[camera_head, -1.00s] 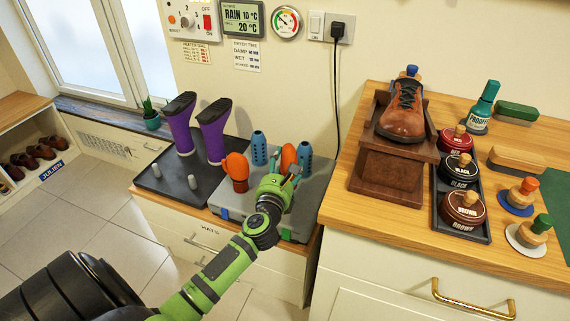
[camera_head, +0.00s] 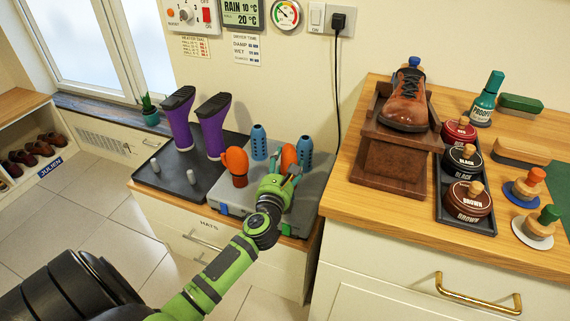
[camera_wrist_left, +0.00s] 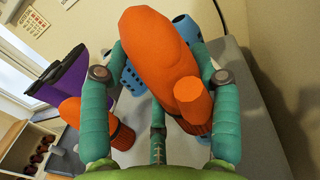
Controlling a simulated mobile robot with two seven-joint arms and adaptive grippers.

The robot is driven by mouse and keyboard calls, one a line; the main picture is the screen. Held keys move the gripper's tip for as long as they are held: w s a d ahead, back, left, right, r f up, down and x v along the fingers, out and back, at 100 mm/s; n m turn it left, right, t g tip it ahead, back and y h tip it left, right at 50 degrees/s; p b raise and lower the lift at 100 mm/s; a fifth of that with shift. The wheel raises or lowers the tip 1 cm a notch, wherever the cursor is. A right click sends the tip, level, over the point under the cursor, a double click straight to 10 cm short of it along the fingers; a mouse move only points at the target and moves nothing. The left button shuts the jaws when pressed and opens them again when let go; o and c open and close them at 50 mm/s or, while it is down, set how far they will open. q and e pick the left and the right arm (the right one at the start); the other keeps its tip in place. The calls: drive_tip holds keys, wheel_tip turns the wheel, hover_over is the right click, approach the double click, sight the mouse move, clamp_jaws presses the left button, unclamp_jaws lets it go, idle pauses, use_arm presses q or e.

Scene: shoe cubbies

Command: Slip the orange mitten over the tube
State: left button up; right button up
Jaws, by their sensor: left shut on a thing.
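My left gripper (camera_head: 283,181) is shut on an orange mitten (camera_head: 289,158), held over the grey dryer box. In the left wrist view the held mitten (camera_wrist_left: 160,60) lies between both fingers, thumb toward the camera. Two blue tubes with holes stand on the box: the left tube (camera_head: 259,143) is bare, and the right tube (camera_head: 304,150) rises just behind and right of the held mitten. The mitten's cuff is mostly hidden by the gripper in the head view. A second orange mitten (camera_head: 236,165) stands at the box's left side. My right gripper is not in view.
Purple boots (camera_head: 213,125) stand on a dark tray (camera_head: 165,183) with short grey pegs, left of the box. At right, a wooden counter (camera_head: 390,212) holds a brown shoe (camera_head: 405,102) on a stand and several polish tins. A black cord hangs on the wall behind.

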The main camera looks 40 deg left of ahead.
sight(285, 174)
use_arm(q)
drive_tip(key=shift+f, duration=0.3)
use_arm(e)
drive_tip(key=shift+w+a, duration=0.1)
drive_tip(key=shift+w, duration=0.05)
use_arm(q)
drive_tip(key=shift+f+b, duration=0.3)
drive_tip(key=shift+b, duration=0.1)
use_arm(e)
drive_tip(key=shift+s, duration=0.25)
use_arm(q)
drive_tip(key=shift+f+b, duration=0.7)
drive_tip(key=shift+f, duration=0.15)
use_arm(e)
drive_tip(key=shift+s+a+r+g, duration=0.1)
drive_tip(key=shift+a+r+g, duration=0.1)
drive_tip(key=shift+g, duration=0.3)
use_arm(q)
drive_tip(key=shift+f, duration=0.3)
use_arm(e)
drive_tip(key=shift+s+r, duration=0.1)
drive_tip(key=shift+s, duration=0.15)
use_arm(q)
drive_tip(key=shift+f+b, duration=0.3)
drive_tip(key=shift+b, duration=0.25)
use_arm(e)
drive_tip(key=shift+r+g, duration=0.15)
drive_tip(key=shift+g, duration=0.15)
